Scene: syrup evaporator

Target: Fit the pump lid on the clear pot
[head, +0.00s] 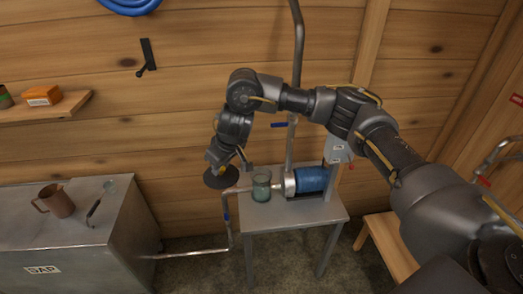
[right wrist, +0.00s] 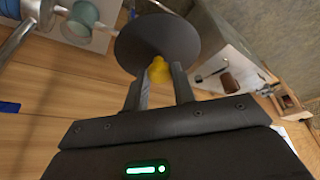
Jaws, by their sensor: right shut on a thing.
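My right gripper (head: 220,166) is shut on the yellow knob of a dark round lid, the pump lid (head: 221,178). In the right wrist view the gripper's two fingers (right wrist: 158,82) pinch the knob (right wrist: 159,70), with the lid disc (right wrist: 158,38) beyond it. The lid is held in the air, left of the clear pot and apart from it. The clear pot (head: 261,190) is a greenish glass vessel standing upright on a small metal table. A pale teal cylinder, apparently the pot, shows at top left in the right wrist view (right wrist: 84,17). My left gripper is out of view.
The small metal table (head: 300,211) also bears a blue pump motor (head: 311,179). Pipes run beside the pot and up the wall. A metal tank (head: 70,240) at left carries a brown mug (head: 57,201). A wooden bench (head: 388,245) stands at right.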

